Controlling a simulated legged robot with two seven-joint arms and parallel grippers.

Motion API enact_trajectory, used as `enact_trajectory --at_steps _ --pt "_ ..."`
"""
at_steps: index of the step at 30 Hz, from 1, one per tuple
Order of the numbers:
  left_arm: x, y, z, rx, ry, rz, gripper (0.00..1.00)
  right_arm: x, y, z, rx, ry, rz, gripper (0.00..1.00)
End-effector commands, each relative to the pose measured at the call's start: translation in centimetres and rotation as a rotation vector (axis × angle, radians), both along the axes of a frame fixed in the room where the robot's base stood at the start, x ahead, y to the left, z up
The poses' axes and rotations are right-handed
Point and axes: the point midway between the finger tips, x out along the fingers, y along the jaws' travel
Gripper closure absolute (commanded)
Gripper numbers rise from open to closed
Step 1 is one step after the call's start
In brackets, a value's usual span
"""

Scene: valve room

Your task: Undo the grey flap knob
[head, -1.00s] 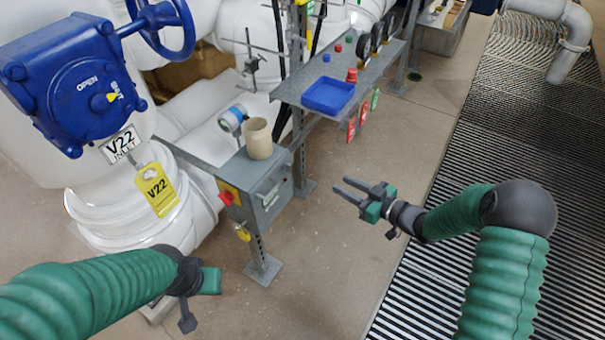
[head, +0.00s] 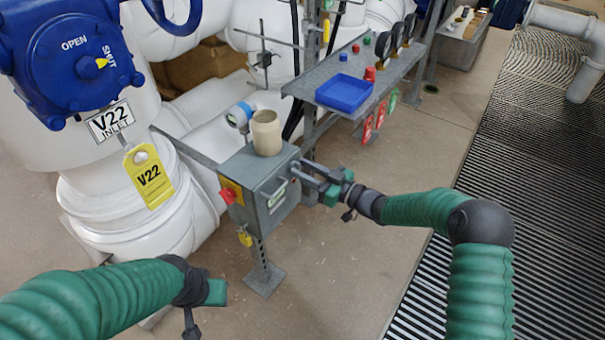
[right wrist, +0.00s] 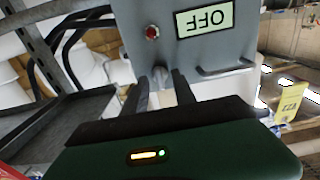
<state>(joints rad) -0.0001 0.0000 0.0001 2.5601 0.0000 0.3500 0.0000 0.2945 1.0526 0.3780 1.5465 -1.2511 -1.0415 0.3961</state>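The grey box (head: 252,190) stands on a post, its front face turned to the right. In the right wrist view the box face (right wrist: 205,50) appears upside down, with an OFF label (right wrist: 205,19). A small grey knob (right wrist: 159,76) shows near the face's lower edge. My right gripper (head: 300,171) is at the box face. In the right wrist view its two fingers (right wrist: 160,82) are apart, with the knob between or just beyond their tips; I cannot tell whether they touch it. My left gripper (head: 205,292) is low at the left, away from the box; its fingers are unclear.
A beige cup (head: 267,132) stands on the box. A red button (head: 227,196) and yellow padlock (head: 245,238) are on its left side. A shelf with a blue tray (head: 343,93) is behind. A blue valve (head: 75,60) stands left. The floor in front is clear.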

Motion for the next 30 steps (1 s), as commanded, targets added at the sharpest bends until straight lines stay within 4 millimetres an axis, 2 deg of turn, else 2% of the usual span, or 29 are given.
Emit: enact_trajectory --at_steps 10,18,30 --pt "0.01 0.0 -0.26 0.0 0.0 0.0 0.64 0.55 0.56 0.02 0.001 0.002 -0.003 0.68" --pt "0.01 0.0 -0.26 0.0 0.0 0.0 0.64 0.57 0.53 0.01 0.001 0.002 -0.003 1.0" --pt "0.0 0.0 -0.31 0.0 0.0 0.0 0.64 0.6 0.58 0.05 -0.015 -0.022 -0.003 1.0"
